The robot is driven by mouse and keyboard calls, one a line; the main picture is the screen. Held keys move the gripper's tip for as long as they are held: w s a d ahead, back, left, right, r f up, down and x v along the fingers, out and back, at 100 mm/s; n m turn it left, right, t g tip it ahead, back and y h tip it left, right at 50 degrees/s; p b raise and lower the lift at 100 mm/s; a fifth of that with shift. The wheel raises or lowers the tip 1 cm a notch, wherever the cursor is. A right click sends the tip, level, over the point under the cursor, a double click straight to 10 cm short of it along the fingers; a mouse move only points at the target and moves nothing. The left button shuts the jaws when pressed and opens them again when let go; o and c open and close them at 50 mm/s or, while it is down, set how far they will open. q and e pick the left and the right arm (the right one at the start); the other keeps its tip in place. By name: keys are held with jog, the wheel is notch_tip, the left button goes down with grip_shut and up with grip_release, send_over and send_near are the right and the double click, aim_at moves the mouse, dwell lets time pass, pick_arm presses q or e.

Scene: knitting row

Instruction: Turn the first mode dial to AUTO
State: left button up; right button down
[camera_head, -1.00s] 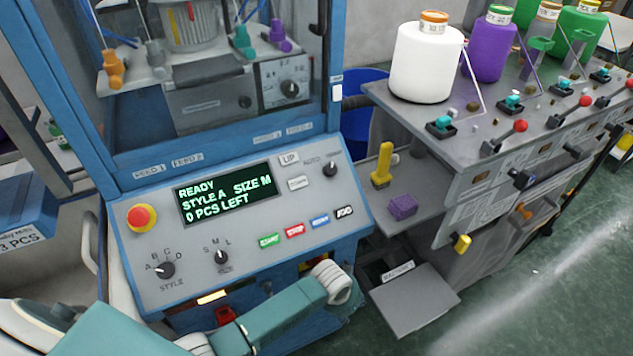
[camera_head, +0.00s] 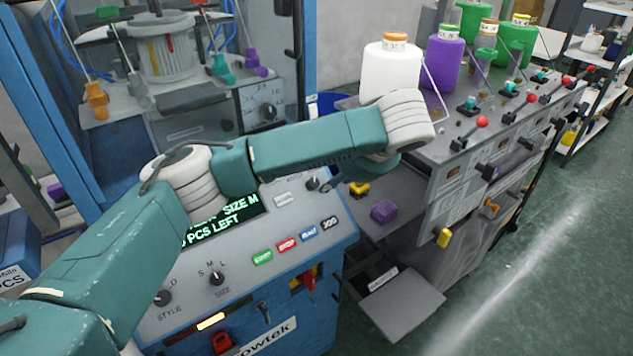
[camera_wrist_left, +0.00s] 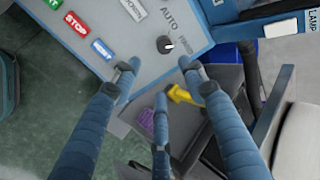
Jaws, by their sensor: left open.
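The mode dial is a black knob (camera_head: 314,184) at the upper right of the blue machine's sloped grey panel. In the left wrist view the dial (camera_wrist_left: 165,44) has its white mark turned away from the AUTO label, toward another label that is hard to read. My left gripper (camera_wrist_left: 160,82) is open and empty, its blue fingers spread just below the dial and apart from it. In the head view my left arm reaches across the panel, and its fingers are hidden behind the wrist. My right gripper is not in view.
A side shelf holds a purple block (camera_head: 383,211) and a yellow piece (camera_head: 358,189). Thread cones, including a white one (camera_head: 388,75), and small levers stand on the machine to the right. START and STOP buttons (camera_head: 286,245) lie left of the dial.

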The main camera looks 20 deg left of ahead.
aim_at(315, 182)
pick_arm(q)
jog(key=x, duration=0.6)
jog(key=a+r+b+x, duration=0.1)
jog(key=x, duration=0.2)
jog(key=shift+w+a+f, duration=0.2)
jog(key=shift+w+f, duration=0.1)
jog(key=shift+f, duration=0.05)
jog(key=shift+w+a+f, duration=0.15)
jog(key=shift+w+f, duration=0.05)
jog(key=shift+f, duration=0.15)
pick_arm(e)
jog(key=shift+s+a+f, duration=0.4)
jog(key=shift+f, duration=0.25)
pick_arm(q)
jog(key=shift+c, duration=0.5)
jog(key=shift+r, duration=0.1)
grip_shut()
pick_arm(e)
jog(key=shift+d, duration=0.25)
